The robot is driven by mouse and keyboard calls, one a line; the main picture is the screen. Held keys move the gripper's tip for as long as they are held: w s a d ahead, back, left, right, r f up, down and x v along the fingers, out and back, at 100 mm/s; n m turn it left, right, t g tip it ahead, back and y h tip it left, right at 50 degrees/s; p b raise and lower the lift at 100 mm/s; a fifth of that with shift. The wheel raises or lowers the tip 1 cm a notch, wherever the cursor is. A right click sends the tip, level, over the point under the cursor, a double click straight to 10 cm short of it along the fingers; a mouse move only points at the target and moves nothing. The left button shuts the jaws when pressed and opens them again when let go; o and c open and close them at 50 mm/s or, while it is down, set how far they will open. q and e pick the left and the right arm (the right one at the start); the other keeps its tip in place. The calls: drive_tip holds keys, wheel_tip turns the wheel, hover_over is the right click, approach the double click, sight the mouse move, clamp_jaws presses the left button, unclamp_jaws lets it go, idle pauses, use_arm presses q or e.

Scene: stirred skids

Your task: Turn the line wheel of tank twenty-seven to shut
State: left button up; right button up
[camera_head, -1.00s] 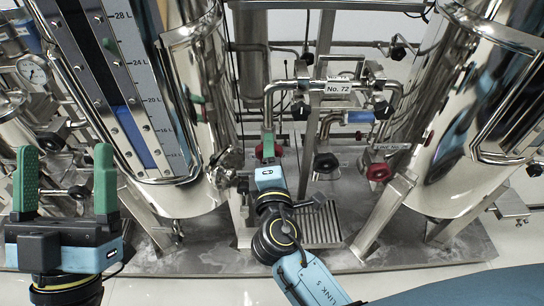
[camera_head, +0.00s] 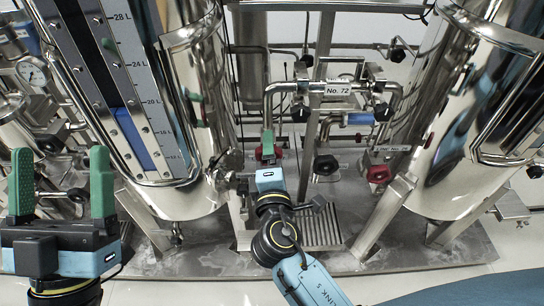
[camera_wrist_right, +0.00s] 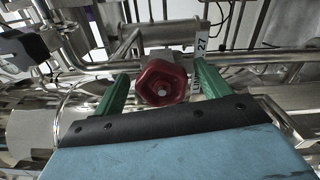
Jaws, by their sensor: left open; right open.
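A red faceted line wheel (camera_wrist_right: 161,83) shows in the right wrist view, with a tag reading 27 (camera_wrist_right: 201,45) beside its pipe. My right gripper (camera_wrist_right: 163,79) is open, with one green finger on each side of the wheel. Contact between fingers and wheel cannot be made out. In the head view, the red wheel (camera_head: 258,153) is partly hidden by my right gripper (camera_head: 268,147). My left gripper (camera_head: 62,175) is open and empty at the lower left, away from the wheel.
A pipe tag reads No. 72 (camera_head: 338,88). Steel tanks flank the pipework, the left tank (camera_head: 190,205) and the right tank (camera_head: 430,190). Legs and pipes crowd the space.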

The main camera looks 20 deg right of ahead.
use_arm(q)
drive_tip(key=g, duration=0.1)
drive_tip(key=w+f+g+p, duration=0.1)
drive_tip(key=shift+w+d+f+g+y+p, duration=0.25)
drive_tip(key=shift+w+f+g+y+p, duration=0.05)
use_arm(e)
drive_tip(key=v, duration=1.3)
drive_tip(key=shift+s, duration=0.2)
